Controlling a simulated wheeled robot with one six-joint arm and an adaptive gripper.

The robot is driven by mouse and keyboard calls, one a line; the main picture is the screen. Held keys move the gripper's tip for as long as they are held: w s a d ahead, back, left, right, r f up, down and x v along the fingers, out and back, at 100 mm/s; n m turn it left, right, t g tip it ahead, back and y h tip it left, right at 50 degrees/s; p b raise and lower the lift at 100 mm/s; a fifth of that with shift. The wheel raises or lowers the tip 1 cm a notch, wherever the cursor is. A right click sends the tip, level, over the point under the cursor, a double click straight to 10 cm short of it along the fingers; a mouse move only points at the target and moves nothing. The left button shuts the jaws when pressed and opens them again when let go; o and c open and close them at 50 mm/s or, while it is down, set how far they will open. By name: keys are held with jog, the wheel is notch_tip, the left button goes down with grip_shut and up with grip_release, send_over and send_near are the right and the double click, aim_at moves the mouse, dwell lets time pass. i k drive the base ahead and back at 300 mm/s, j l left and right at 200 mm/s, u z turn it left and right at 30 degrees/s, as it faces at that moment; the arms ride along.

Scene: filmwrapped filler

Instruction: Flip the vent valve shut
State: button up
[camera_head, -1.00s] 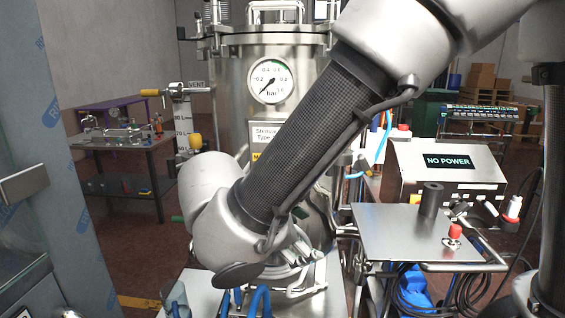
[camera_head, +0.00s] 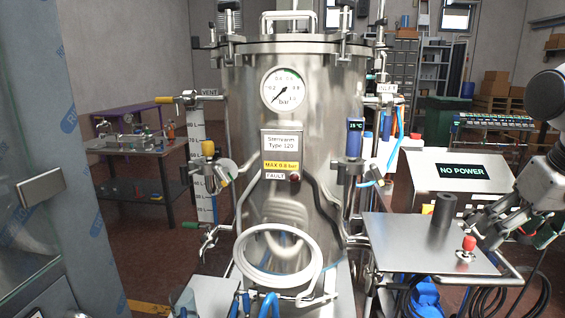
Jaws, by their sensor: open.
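The vent valve (camera_head: 189,98) sits on a side pipe at the upper left of the steel vessel (camera_head: 236,120), beside a small VENT label. Its yellow-tipped handle (camera_head: 166,100) points left, level and roughly in line with the pipe. My gripper (camera_head: 476,226) is at the right edge of the view, over the right part of the small steel side table and close to the red button. It is open and holds nothing that I can see. It is far from the vent valve, across the vessel.
A pressure gauge (camera_head: 286,90) is on the vessel front. The side table (camera_head: 400,235) carries a black cylinder (camera_head: 443,210) and a red button (camera_head: 469,243). A NO POWER box (camera_head: 430,172) stands behind. A cabinet (camera_head: 60,200) stands at the left. A white coiled hose (camera_head: 312,250) hangs low on the vessel.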

aim_at(158, 100)
jog(key=j+u, duration=0.15)
jog(key=u, duration=0.25)
jog(key=k+j+u, duration=0.1)
jog(key=u, duration=0.3)
jog(key=i+j, duration=0.05)
jog(key=j, duration=0.05)
